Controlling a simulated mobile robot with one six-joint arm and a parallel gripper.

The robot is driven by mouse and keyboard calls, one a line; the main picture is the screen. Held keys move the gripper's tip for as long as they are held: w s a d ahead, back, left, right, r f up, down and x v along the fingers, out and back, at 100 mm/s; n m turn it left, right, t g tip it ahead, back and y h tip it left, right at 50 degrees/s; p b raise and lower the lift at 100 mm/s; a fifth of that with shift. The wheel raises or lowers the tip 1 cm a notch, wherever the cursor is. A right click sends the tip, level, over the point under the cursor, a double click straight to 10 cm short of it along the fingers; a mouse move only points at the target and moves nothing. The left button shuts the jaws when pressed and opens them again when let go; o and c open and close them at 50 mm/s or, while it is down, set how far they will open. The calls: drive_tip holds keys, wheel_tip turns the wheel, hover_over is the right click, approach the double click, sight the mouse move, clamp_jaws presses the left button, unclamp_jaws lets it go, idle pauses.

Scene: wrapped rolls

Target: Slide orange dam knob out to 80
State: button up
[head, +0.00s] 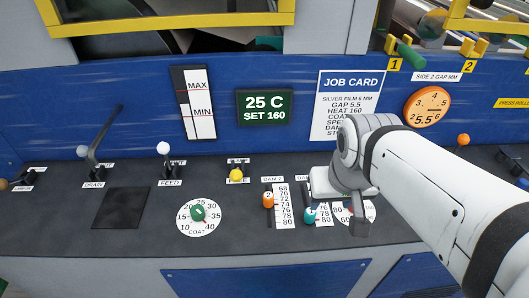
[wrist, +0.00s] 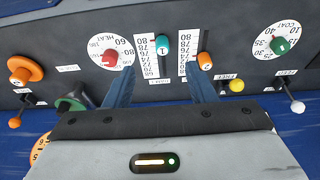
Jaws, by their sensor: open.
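The orange dam knob (head: 268,200), marked 2, sits on the DAM 2 slider beside its printed number scale (head: 284,204), in the upper-middle part, away from the 80 end. In the wrist view the orange knob (wrist: 205,61) is just beyond the tip of the right-hand finger, apart from it as far as I can tell. The teal knob (wrist: 162,45), marked 1, is near the 80 end of its scale and lies ahead of the gap between my fingers. My gripper (wrist: 160,80) is open and empty. In the head view its fingertips are partly hidden by my wrist.
The teal knob (head: 310,215) stands close right of the orange one. A yellow knob (head: 236,175), the green COAT dial (head: 198,213) and the white FEED lever (head: 164,150) are to the left. The red HEAT dial (wrist: 109,57) is near the left finger. A job card (head: 348,100) hangs behind.

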idle(0.5)
drive_tip(key=m+g, duration=0.3)
drive_tip(key=m, duration=0.4)
hover_over(268, 195)
wheel_tip(268, 195, down, 11)
drive_tip(key=shift+d+f, duration=0.1)
drive_tip(key=shift+f, duration=0.05)
drive_tip(key=shift+w+f, duration=0.1)
drive_tip(key=shift+f, duration=3.9)
drive_tip(key=shift+c, duration=0.4)
clamp_jaws()
